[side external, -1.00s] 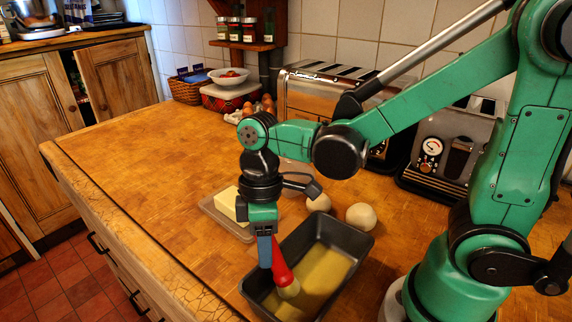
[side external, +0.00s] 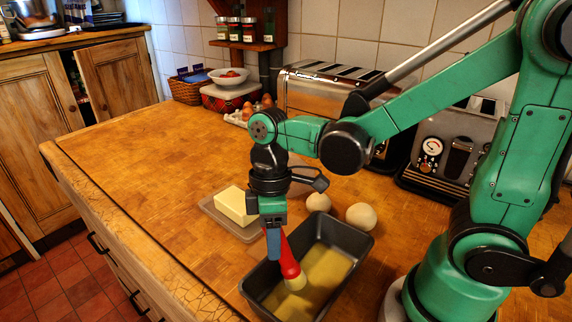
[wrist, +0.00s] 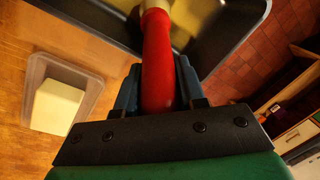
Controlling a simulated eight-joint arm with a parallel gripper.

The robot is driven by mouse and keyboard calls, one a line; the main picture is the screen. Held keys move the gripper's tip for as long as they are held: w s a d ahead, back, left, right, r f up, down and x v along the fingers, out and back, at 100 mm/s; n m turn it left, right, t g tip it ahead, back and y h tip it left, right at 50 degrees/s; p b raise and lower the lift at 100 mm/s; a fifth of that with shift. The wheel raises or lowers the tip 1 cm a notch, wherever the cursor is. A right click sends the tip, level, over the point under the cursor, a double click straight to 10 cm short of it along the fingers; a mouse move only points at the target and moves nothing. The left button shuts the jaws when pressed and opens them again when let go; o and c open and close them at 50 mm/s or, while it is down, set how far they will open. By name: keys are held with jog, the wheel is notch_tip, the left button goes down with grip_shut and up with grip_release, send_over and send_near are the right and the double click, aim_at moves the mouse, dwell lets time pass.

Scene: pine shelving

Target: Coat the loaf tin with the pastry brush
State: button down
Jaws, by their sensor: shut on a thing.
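The dark loaf tin (side external: 358,250) stands on the wooden worktop near its front edge, with a yellowish layer over its floor. The pastry brush (side external: 288,262) has a red handle and pale bristles. My gripper (side external: 274,240) is above the left side of the tin, shut on the brush handle. The brush slants down into the tin, its bristles at or just above the yellowish floor; contact is not clear. In the wrist view the red handle (wrist: 158,65) runs between the blue fingers, and the tin (wrist: 228,30) lies beyond; the bristle tip is mostly cut off.
A butter block (side external: 236,206) sits on a tray (side external: 207,207) left of the tin. Two dough balls (side external: 361,216) (side external: 318,202) lie behind it. Toasters (side external: 455,145) and eggs (side external: 262,105) stand at the back. The worktop's left side is clear.

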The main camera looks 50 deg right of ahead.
jog(key=shift+s+d+r, duration=0.1)
jog(key=shift+r, duration=1.95)
jog(key=shift+d+r, duration=0.1)
jog(key=shift+r, duration=1.9)
jog(key=s+a+r+y, duration=0.3)
jog(key=s+a+r, duration=0.1)
jog(key=shift+m+t, duration=0.4)
jog(key=shift+f, duration=2.35)
